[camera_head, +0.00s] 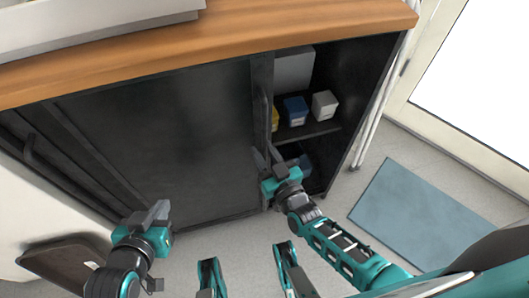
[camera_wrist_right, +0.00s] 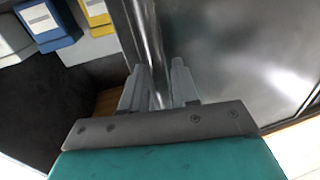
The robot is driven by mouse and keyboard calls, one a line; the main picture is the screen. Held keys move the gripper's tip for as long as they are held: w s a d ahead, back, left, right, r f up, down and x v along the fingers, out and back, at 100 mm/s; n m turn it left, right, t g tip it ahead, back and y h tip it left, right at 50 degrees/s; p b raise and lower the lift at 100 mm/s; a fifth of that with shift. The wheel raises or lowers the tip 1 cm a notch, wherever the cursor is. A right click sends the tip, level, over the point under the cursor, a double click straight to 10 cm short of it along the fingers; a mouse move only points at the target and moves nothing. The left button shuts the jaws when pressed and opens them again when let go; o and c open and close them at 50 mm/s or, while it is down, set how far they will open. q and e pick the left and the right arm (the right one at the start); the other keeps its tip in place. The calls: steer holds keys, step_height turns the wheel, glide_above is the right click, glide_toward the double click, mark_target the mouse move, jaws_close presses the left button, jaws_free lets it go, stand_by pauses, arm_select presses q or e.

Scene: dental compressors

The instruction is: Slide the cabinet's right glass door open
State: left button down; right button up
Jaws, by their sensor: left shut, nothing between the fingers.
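The dark cabinet's right glass door (camera_head: 195,130) stands slid to the left, with an opening at the cabinet's right end. Its vertical handle (camera_head: 263,108) is near the door's right edge. My right gripper (camera_head: 266,156) is at the lower part of this handle. In the right wrist view its two fingers (camera_wrist_right: 157,88) are apart, on either side of the handle bar (camera_wrist_right: 148,42), with no clear grip on it. The dark glass panel (camera_wrist_right: 230,50) fills the right of that view. My left gripper (camera_head: 160,211) is shut and empty, in front of the cabinet's left part.
Inside the opening, a blue box (camera_head: 295,110), a pale box (camera_head: 324,105) and a yellow box (camera_head: 275,118) stand on a shelf (camera_head: 310,131). A wooden top (camera_head: 230,44) covers the cabinet. A blue mat (camera_head: 420,215) lies on the floor at right.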

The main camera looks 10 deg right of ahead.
steer(key=shift+o, duration=0.3)
steer(key=shift+s, duration=0.1)
steer(key=shift+s, duration=0.2)
steer(key=p+v, duration=0.1)
steer(key=v, duration=0.6)
steer(key=shift+p, duration=0.3)
